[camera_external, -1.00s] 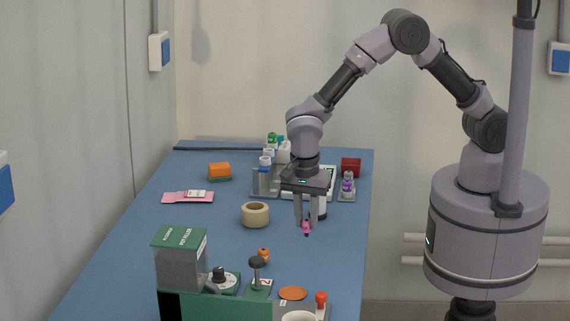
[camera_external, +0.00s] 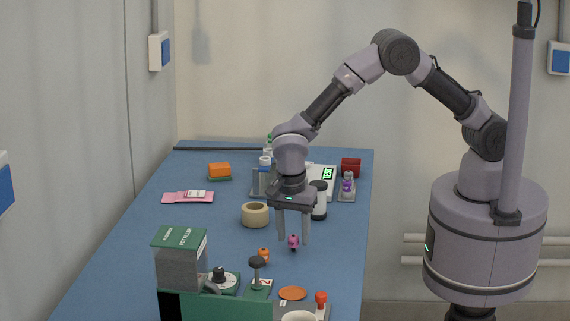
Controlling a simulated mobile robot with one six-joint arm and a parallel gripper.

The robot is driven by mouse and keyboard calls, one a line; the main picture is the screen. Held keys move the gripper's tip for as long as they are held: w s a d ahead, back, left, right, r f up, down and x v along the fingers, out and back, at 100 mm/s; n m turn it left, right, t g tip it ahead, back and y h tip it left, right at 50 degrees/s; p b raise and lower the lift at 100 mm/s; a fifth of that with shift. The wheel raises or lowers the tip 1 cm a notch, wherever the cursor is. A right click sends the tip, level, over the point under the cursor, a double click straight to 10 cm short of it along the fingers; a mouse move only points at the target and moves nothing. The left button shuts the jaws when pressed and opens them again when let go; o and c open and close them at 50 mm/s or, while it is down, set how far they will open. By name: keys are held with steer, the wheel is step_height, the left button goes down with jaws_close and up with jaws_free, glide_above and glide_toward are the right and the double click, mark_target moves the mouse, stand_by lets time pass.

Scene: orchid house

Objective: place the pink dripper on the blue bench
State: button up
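The pink dripper (camera_external: 293,241) stands upright on the blue bench (camera_external: 230,245), its small dark end down. It is right of the tape roll and behind the small orange thing. My gripper (camera_external: 293,240) is above it, pointing down, with one finger on each side of it. The fingers are open and a gap shows between each finger and the dripper. The dripper's underside is too small to see clearly.
The tape roll (camera_external: 255,214) is left of my gripper and a dark-capped bottle (camera_external: 319,200) is behind it. Bench right of the dripper is clear.

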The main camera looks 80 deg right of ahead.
step_height(320, 180, up, 20)
steer(key=s+d+n+t+y+p, duration=0.1)
steer(key=s+d+n+p, duration=0.1)
steer(key=s+n+p, duration=0.15)
steer(key=s+d+r+n+t+y, duration=0.2)
steer(key=s+d+r+n, duration=0.35)
steer(key=s+r, duration=0.35)
steer(key=s+d+r+n+t, duration=0.1)
steer(key=s+n, duration=0.5)
steer(key=s, duration=0.6)
steer(key=shift+s+d+n+t+p, duration=0.3)
steer(key=shift+s+d+n+t, duration=0.1)
steer(key=shift+d+t, duration=0.55)
